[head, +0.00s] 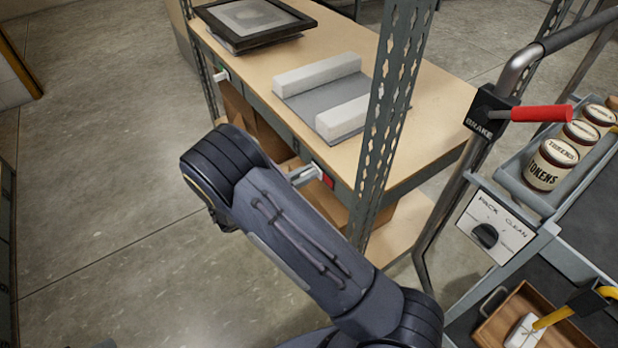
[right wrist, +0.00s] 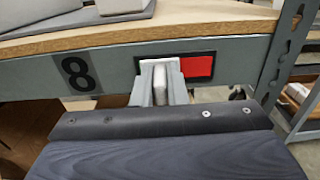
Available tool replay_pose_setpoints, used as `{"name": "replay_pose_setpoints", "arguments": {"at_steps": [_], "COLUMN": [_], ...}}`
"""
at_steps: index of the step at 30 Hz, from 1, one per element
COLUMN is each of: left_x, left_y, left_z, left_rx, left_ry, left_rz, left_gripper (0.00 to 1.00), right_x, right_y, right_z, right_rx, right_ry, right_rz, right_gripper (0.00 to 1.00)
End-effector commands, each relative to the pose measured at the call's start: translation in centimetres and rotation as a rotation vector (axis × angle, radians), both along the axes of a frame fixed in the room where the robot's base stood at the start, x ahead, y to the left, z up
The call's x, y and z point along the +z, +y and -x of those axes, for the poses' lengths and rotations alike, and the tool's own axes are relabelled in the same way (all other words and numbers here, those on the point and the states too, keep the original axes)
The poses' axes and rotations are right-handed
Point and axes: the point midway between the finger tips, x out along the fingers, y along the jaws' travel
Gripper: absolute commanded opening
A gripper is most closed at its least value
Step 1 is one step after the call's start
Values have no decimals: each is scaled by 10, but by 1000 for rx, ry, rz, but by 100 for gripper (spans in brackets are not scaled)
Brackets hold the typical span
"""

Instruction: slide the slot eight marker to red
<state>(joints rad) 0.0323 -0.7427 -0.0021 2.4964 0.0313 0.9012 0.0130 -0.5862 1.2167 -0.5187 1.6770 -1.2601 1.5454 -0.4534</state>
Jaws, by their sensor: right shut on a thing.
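The slot eight marker is a pale slider (right wrist: 146,76) on the grey shelf edge in the right wrist view, right of a black "8" label (right wrist: 77,73). Red (right wrist: 197,67) shows in the slot window to the right of the marker. My right gripper (right wrist: 160,95) is shut on the marker's tab, and its fingers hide part of it. In the head view the right gripper (head: 303,174) is at the shelf's front edge, just left of the red patch (head: 328,181). My left gripper is not in view.
The shelf (head: 430,135) bears a dark frame (head: 290,28) and a grey board with white blocks (head: 318,80). Another marker (head: 222,75) with green is farther left. A perforated post (head: 385,125) stands right of the red patch. A cart with token jars (head: 552,165) is at right.

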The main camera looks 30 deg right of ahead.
Motion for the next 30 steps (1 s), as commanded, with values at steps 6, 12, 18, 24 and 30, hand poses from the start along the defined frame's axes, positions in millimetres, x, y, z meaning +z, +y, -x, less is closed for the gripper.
{"name": "replay_pose_setpoints", "arguments": {"at_steps": [6, 12, 18, 24, 30], "left_x": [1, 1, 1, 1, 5], "left_y": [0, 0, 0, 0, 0], "left_z": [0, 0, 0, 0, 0], "left_rx": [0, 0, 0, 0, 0], "left_ry": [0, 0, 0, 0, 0], "left_rz": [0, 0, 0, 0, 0], "left_gripper": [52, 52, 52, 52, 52], "right_x": [0, 0, 0, 0, 1], "right_y": [1, 1, 1, 3, 30], "right_z": [-6, -7, -6, -5, -3], "right_rx": [5, 7, 4, 3, 7], "right_ry": [-2, -3, -1, 0, 0], "right_rz": [-1, -2, -1, 0, -1], "right_gripper": [0, 23, 35, 35, 35]}}
